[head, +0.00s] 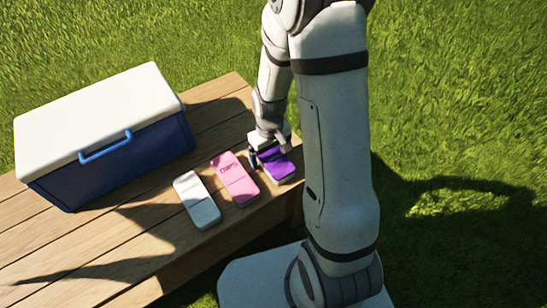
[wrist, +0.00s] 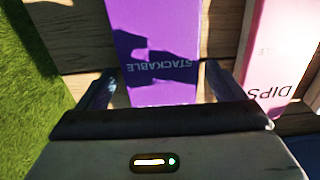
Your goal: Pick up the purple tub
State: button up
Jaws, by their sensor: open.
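The purple tub (head: 278,165) lies on the wooden table near its right end, rightmost in a row of three tubs. In the wrist view the purple tub (wrist: 150,40) bears the word STACKABLE and a shadow of my gripper. My gripper (head: 268,157) is over the tub's far part in the head view. In the wrist view the fingers of my gripper (wrist: 160,90) are open, one on each side of the tub, with small gaps visible. The fingertips' height against the tub is hard to tell.
A pink tub (head: 234,179) stands just left of the purple one; its DIPS label shows in the wrist view (wrist: 285,60). A white tub (head: 197,200) is further left. A blue cooler with white lid (head: 100,105) stands behind. The table (head: 130,245) is bare in front.

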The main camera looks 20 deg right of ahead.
jog(key=c, duration=1.2)
jog(key=shift+r, duration=0.15)
jog(key=shift+c, duration=0.2)
